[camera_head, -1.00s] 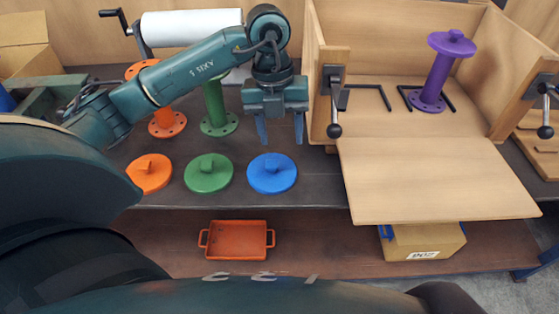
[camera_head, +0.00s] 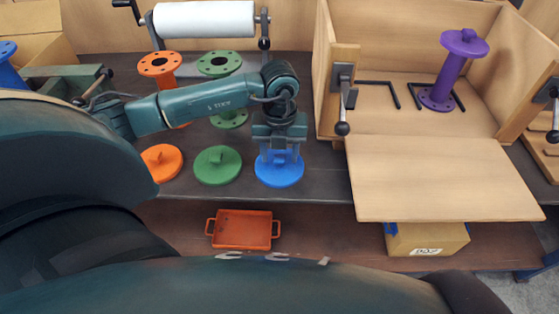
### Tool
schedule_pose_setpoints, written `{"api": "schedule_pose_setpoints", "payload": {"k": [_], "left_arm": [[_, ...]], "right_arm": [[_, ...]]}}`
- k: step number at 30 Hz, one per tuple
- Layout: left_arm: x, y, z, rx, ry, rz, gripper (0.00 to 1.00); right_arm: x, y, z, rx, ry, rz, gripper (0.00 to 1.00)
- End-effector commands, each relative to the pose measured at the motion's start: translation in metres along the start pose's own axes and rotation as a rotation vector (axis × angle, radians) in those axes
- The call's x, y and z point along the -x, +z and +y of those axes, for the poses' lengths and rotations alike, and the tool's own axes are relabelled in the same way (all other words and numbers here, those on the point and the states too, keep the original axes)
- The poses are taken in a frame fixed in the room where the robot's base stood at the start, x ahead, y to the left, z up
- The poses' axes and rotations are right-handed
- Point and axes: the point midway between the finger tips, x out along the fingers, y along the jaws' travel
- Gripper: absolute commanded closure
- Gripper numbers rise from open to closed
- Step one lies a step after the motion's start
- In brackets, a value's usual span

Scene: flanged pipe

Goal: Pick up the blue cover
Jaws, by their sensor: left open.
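The blue cover (camera_head: 279,176) is a round disc with a raised handle, flat on the dark bench, at the right end of a row with the green cover (camera_head: 217,166) and the orange cover (camera_head: 161,163). My left gripper (camera_head: 279,157) points down right over the blue cover. My right gripper is not in view.
Orange (camera_head: 159,66) and green (camera_head: 219,65) flanged pipes stand behind my left arm. A wooden box (camera_head: 444,177) with its front flap down holds a purple pipe (camera_head: 451,72) at the right. An orange tray (camera_head: 242,229) sits on the lower shelf.

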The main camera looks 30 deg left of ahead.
Motion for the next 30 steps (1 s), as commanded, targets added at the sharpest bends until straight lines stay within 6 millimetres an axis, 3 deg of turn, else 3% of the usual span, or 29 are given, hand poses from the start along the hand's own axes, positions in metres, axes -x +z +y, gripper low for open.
{"api": "schedule_pose_setpoints", "payload": {"k": [4, 11, 27, 30], "left_arm": [[-0.0127, 0.0003, 0.0002, 0.001, 0.0, -0.001, 0.49], [-0.0139, 0.0005, -0.0001, 0.0, -0.002, -0.002, 0.49], [-0.0134, 0.0006, 0.0, 0.001, -0.001, -0.002, 0.93], [-0.0133, 0.0007, -0.0001, 0.001, -0.001, -0.002, 0.97]], "right_arm": [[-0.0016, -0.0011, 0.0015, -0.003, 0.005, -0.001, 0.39], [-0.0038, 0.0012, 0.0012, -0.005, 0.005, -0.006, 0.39], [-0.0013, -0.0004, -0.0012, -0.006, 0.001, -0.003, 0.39], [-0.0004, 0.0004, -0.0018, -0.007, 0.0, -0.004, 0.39]]}}
